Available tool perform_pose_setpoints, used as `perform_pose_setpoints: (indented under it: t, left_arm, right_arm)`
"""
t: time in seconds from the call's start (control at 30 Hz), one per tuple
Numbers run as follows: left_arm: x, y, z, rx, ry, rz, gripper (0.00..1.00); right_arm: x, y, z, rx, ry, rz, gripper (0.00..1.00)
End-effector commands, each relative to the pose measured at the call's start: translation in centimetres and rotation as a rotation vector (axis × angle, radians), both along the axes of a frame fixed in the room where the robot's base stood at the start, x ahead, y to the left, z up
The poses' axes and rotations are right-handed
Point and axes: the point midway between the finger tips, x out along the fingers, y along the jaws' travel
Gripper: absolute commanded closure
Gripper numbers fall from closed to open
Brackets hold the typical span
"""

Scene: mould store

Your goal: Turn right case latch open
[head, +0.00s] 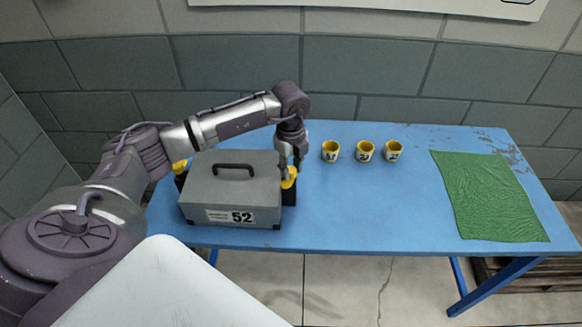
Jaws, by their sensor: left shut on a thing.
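A grey case (232,186) with a dark top handle and a label reading 52 stands closed on the blue table. The right case latch (289,178) is yellow, on a black mount at the case's right side. A second yellow latch (180,166) shows at the case's left side, partly behind my arm. My left gripper (290,166) reaches over the back of the case and points down at the right latch. Its fingers are shut on this latch; their tips are small and partly hidden. My right gripper is not in view.
A green cloth (487,197) lies at the right of the blue table (370,205). The table's middle front is clear.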

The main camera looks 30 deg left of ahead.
Motion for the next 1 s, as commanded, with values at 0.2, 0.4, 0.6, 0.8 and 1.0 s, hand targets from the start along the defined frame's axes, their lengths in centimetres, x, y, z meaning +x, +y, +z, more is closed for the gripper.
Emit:
perform_pose_setpoints:
  t: [0.2, 0.4, 0.6, 0.8, 1.0]
  left_arm:
    - [0.08, 0.01, 0.10, 0.001, -0.002, 0.169, 1.00]
    - [0.11, 0.00, 0.09, 0.001, -0.002, 0.278, 1.00]
    - [0.16, 0.02, 0.11, 0.001, -0.003, 0.339, 1.00]
    - [0.17, 0.03, 0.12, 0.001, -0.004, 0.361, 1.00]
    - [0.18, 0.02, 0.13, 0.000, -0.004, 0.363, 1.00]
  right_arm:
    - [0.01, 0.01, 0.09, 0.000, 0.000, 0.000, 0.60]
    - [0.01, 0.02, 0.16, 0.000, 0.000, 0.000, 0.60]
    - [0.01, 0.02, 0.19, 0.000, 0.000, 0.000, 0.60]
    - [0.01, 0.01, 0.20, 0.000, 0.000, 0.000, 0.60]
    - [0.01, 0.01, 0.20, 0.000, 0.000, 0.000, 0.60]
